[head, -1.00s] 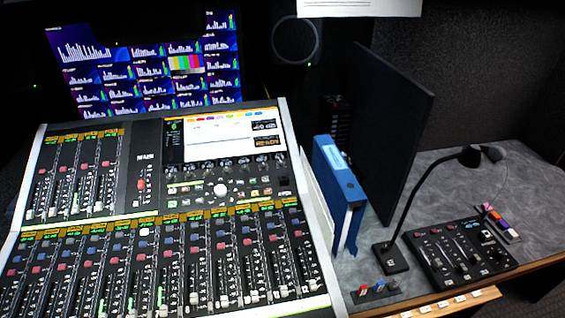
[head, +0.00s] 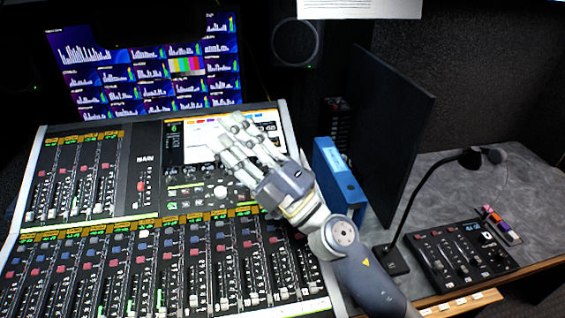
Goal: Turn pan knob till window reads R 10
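The mixing console (head: 150,222) fills the left and centre, with a lit screen (head: 200,135) at its upper right. A round white knob (head: 221,192) sits below the screen. I cannot tell which control is the pan knob, and no readout is legible. My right gripper (head: 229,138), a grey hand with several fingers, reaches in from the lower right. Its fingers are extended and apart, nothing in them, in front of the screen and the knob row under it, hiding much of both. Whether it touches the console I cannot tell. My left gripper is not in view.
A blue binder (head: 335,165) stands right of the console, close to my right arm. A gooseneck microphone (head: 408,210) and a small control panel (head: 460,255) stand on the grey desk (head: 440,180). A dark upright panel (head: 390,130) rises behind them.

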